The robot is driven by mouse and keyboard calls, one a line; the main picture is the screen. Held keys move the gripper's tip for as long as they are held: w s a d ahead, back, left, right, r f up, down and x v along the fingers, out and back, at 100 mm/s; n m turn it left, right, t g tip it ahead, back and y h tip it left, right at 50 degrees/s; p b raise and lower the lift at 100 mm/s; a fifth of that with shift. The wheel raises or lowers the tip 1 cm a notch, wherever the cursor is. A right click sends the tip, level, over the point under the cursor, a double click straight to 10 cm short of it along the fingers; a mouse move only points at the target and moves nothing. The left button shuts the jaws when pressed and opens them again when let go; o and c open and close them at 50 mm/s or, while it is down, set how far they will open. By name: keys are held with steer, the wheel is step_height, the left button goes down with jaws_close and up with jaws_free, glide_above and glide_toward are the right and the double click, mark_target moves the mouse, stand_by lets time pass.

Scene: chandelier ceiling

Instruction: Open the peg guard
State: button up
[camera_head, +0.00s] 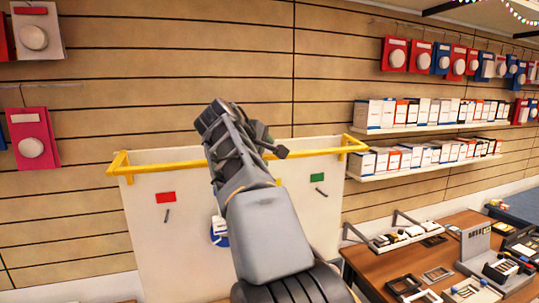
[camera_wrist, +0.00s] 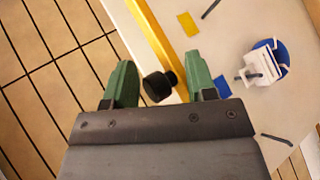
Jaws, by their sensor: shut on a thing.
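The peg guard is a yellow bar (camera_head: 187,166) that runs across the front of a white board (camera_head: 140,215) on the slatted wall. It crosses the wrist view as a yellow strip (camera_wrist: 160,38). A black round knob (camera_wrist: 153,88) sits at the bar, between the green fingers of my gripper (camera_wrist: 161,82). My gripper is shut on this knob, though the finger contact is not clear in the picture. In the head view my arm covers the middle of the bar and hides the knob.
The board carries a red label (camera_head: 166,197), a green label (camera_head: 317,177), thin pegs and a blue-and-white item (camera_wrist: 262,65). Shelves of boxes (camera_head: 415,113) are at the right. A wooden table (camera_head: 375,277) with small parts stands at lower right.

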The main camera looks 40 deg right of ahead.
steer(key=shift+w+d+n+g+y+p, duration=0.1)
steer(key=shift+w+n+g+y+p, duration=0.2)
steer(key=shift+w+y, duration=0.35)
steer(key=shift+w, duration=0.1)
steer(key=shift+c, duration=0.2)
steer(key=o, duration=0.8)
steer(key=shift+o, duration=0.8)
steer(key=shift+w, duration=0.1)
steer(key=shift+w+d+f, duration=0.1)
steer(key=shift+w+f, duration=0.1)
steer(key=shift+w, duration=0.5)
steer(key=shift+s+r, duration=0.15)
steer(key=shift+s, duration=0.05)
steer(key=shift+r, duration=0.1)
